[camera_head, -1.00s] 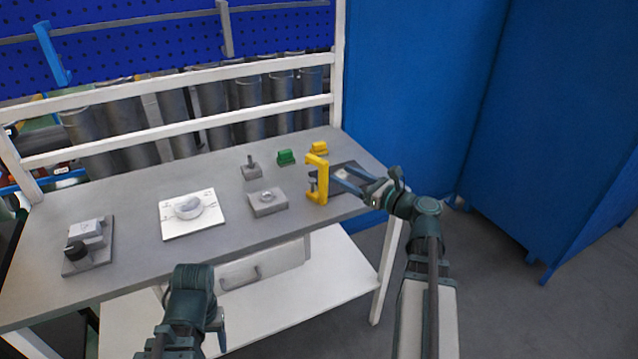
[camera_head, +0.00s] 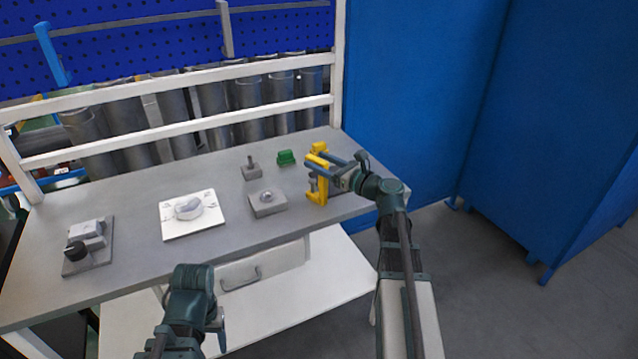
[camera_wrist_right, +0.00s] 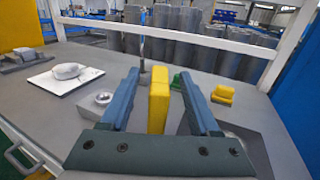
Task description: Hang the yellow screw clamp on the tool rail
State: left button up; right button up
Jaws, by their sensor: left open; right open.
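The yellow screw clamp (camera_head: 318,188) stands upright near the right end of the grey workbench. My right gripper (camera_head: 322,162) is open around the clamp's upper part. In the right wrist view the clamp's yellow bar (camera_wrist_right: 158,100) shows between the two blue fingers (camera_wrist_right: 160,95), with gaps beside it. My left arm's end is low in the head view; its gripper (camera_head: 172,345) is away from the clamp, its fingers largely hidden. A grey horizontal strip (camera_head: 150,25) crosses the blue pegboard at the back; I cannot tell whether it is the tool rail.
On the bench (camera_head: 120,205) stand a white plate (camera_head: 207,226) with a pale part, a grey block (camera_head: 267,208), a post on a base (camera_head: 251,171), a green block (camera_head: 286,157), a yellow block (camera_head: 319,148) and a grey fixture (camera_head: 88,245). White frame bars (camera_head: 180,135) run behind.

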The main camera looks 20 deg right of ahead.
jog(key=shift+w+a, duration=0.1)
jog(key=shift+w, duration=0.2)
grip_shut()
dwell(1.2)
